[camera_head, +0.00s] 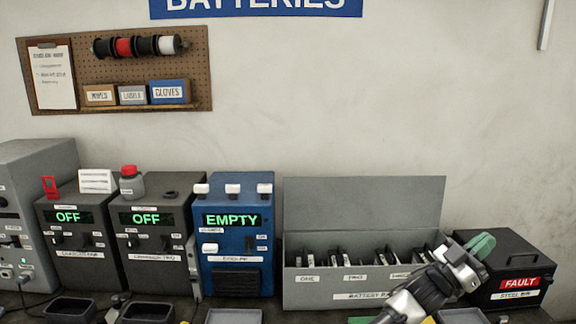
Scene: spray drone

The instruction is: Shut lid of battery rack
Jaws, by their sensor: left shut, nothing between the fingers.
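The battery rack (312,298) is a grey box with labelled slots, standing on the bench right of the middle. Its lid (364,203) is open and stands upright along the back edge. Several dark packs (345,257) show in the slots. My left gripper (483,244) has green fingertips and is shut and empty. In the picture it lies over the gap between the rack's right end and the black steel bin, and it hides the rack's lower right corner. I cannot tell whether it touches either. My right gripper is not in view.
The black bin (515,262) with a red FAULT label stands right of the rack. The blue EMPTY unit (236,190) stands close on the left, with two dark OFF units (68,243) beyond it. Shallow trays (146,311) line the front. The wall above the lid is bare.

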